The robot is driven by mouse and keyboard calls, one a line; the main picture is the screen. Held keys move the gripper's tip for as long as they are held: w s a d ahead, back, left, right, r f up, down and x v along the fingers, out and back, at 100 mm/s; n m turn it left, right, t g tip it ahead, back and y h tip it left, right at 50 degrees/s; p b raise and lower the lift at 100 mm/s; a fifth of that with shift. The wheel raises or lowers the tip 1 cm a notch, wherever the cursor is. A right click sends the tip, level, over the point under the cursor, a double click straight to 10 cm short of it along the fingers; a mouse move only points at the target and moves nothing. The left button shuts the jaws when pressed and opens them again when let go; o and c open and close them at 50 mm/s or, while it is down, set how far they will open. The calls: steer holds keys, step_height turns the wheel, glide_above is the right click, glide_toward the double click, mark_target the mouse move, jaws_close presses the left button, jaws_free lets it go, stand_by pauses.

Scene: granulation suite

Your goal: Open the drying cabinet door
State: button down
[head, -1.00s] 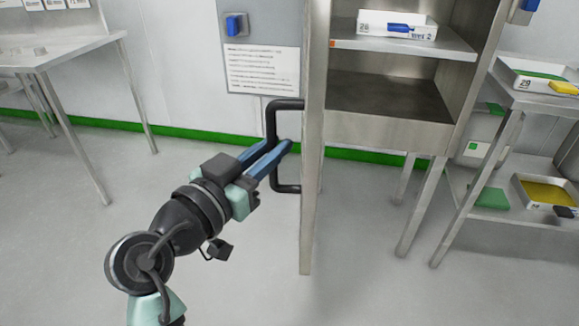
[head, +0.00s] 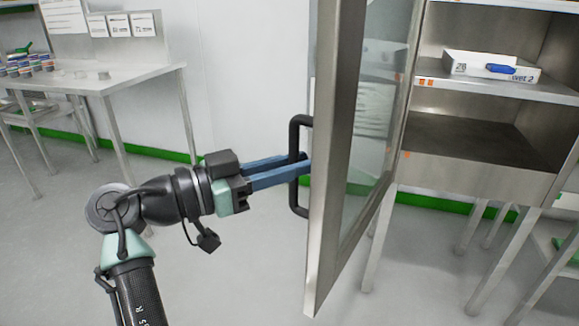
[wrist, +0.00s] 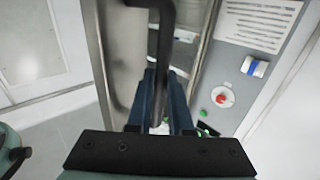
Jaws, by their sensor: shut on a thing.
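The drying cabinet (head: 480,165) stands at the right of the head view with its interior showing. Its glazed, steel-framed door (head: 335,165) stands swung out from the cabinet, at an angle to the front. A black bar handle (head: 296,135) is fixed to the door's outer face. My gripper (head: 303,166) has its blue fingers shut on the handle at about mid-height. In the wrist view the handle (wrist: 165,35) runs down between the fingers; their tips are partly hidden.
A white tray (head: 490,66) with a blue item sits on a cabinet shelf. A steel table (head: 120,80) stands at the back left. The wrist view shows a panel with a red button (wrist: 222,98) and a blue switch (wrist: 254,67).

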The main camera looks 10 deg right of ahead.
steer(key=shift+d+r, duration=0.1)
steer(key=shift+d, duration=0.2)
steer(key=c, duration=0.8)
jaws_free()
steer(key=shift+w, duration=0.1)
steer(key=shift+c, duration=0.2)
steer(key=shift+a, duration=0.1)
steer(key=p+v, duration=0.3)
steer(key=v, duration=1)
